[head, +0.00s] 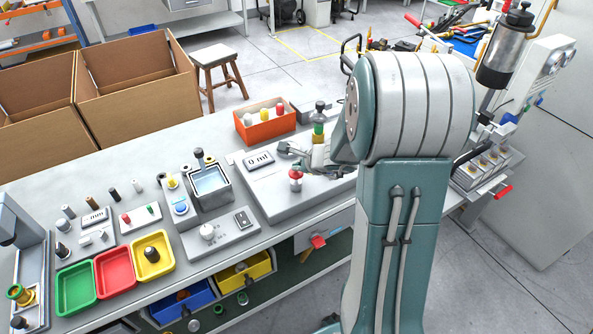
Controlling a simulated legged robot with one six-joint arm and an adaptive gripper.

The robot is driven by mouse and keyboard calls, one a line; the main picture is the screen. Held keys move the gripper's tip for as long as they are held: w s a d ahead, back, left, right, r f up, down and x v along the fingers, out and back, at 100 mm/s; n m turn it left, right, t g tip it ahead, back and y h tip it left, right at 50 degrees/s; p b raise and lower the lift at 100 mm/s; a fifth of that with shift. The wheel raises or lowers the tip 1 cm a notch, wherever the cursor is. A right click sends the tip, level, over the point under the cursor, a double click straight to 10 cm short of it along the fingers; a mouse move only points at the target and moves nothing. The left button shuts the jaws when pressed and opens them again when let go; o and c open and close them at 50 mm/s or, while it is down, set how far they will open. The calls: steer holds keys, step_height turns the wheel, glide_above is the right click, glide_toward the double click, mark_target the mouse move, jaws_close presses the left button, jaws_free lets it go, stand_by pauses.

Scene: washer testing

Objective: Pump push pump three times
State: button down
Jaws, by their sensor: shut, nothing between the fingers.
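A grey test unit with a "0 ml" display (260,160) stands on the workbench. A small red-topped piece (296,176) stands on it to the right of the display. An upright column with a black knob and green collar (319,122) rises behind my gripper. I cannot tell which of these is the push pump. My gripper (287,152) is shut and empty, low over the unit, above the red-topped piece and in front of the column. My large arm link hides the unit's right side. I cannot tell whether the gripper touches anything.
An orange bin (264,126) with several bottles sits behind the unit. A water basin (210,187) stands to its left. Green, red and yellow trays (115,286) lie at the front left. Cardboard boxes (135,75) and a stool (213,57) are beyond the bench.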

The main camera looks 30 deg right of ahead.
mark_target(298, 172)
steer(key=shift+r, duration=0.15)
steer(key=shift+r, duration=3)
